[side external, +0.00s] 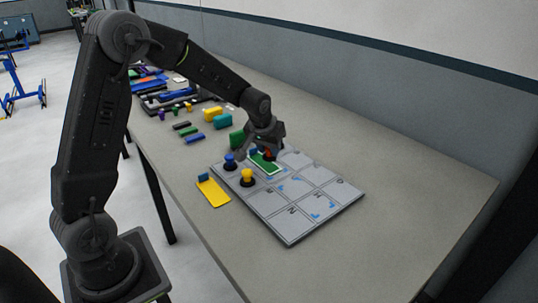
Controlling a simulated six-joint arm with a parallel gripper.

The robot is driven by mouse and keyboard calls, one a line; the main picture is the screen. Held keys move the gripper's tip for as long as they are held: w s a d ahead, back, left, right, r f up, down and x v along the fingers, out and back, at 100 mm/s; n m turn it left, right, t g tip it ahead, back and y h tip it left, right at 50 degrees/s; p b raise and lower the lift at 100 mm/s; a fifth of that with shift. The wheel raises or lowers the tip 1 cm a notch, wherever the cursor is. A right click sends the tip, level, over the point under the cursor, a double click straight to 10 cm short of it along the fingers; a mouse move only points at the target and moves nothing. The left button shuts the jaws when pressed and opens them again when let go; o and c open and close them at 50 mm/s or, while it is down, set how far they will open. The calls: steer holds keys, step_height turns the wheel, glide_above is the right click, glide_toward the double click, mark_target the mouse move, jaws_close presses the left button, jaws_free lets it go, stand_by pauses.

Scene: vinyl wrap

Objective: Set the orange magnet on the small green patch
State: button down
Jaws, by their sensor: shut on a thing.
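My gripper (266,148) points down over the upper left part of the grey lettered board (329,207). It is shut on the orange magnet (268,154), of which only a small reddish-orange part shows below the fingers. The small green patch (266,165), with a pale outline, lies on the board right under the magnet. I cannot tell whether the magnet touches the patch or hangs just above it.
A blue magnet (230,160) and a yellow magnet (247,176) stand on the board's left side. A yellow card (213,192) lies left of the board. Coloured blocks (222,122) and a dark tray (180,101) are farther back. The table's right side is clear.

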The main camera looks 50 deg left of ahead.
mark_target(268, 151)
steer(key=shift+f, duration=1.3)
steer(key=shift+f, duration=0.2)
steer(key=c, duration=0.8)
jaws_free()
steer(key=v, duration=1.2)
steer(key=s+d+r+m, duration=0.1)
steer(key=s+d+r, duration=0.1)
steer(key=s+d, duration=0.2)
steer(key=s+d+r+m+t+h, duration=0.1)
steer(key=s+d+m, duration=0.1)
steer(key=s, duration=0.9)
steer(key=s+d+r+m, duration=0.2)
steer(key=s+d, duration=0.3)
steer(key=s, duration=0.2)
steer(key=shift+s+d+r+t+h, duration=0.3)
steer(key=shift+s+h, duration=0.05)
steer(key=shift+h, duration=0.05)
